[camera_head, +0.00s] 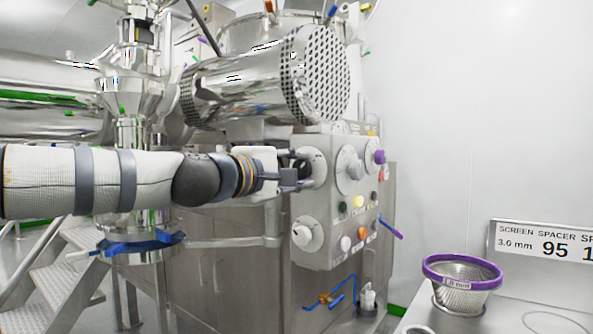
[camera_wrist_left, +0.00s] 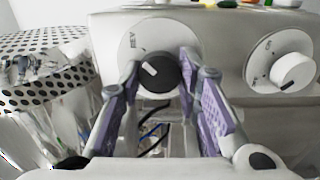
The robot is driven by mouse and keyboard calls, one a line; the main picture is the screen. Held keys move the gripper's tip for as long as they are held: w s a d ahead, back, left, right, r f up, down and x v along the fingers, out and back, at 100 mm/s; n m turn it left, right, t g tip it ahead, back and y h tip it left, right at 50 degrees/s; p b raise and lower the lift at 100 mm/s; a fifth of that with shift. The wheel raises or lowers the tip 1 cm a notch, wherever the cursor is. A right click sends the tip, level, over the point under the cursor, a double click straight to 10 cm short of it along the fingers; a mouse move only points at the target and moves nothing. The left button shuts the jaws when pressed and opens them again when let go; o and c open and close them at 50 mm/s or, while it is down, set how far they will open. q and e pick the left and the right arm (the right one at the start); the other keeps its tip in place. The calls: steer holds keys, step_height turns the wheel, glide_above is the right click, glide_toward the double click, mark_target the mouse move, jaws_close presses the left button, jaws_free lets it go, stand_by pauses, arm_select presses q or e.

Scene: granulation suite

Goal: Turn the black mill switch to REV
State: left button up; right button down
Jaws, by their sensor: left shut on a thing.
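The black mill switch (camera_wrist_left: 158,76) sits on a round pale dial plate (camera_wrist_left: 140,38) on the grey control panel. Its white mark (camera_wrist_left: 150,69) points up and left in the wrist view, roughly toward the REV lettering (camera_wrist_left: 134,43) on the plate. My left gripper (camera_head: 296,176) reaches the panel from the left. In the wrist view its purple-padded fingers (camera_wrist_left: 160,88) stand on both sides of the switch, shut on it. In the head view the gripper partly hides the switch and the dial plate (camera_head: 319,167). My right gripper is not in view.
The panel also carries a lower white knob (camera_head: 307,235), a purple button (camera_head: 379,157) and coloured buttons. A perforated steel drum (camera_head: 318,74) is above. A purple-rimmed sieve (camera_head: 462,284) stands on a table at right.

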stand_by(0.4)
arm_select(q)
steer(key=o, duration=1.1)
steer(key=shift+o, duration=0.2)
steer(key=v, duration=1.2)
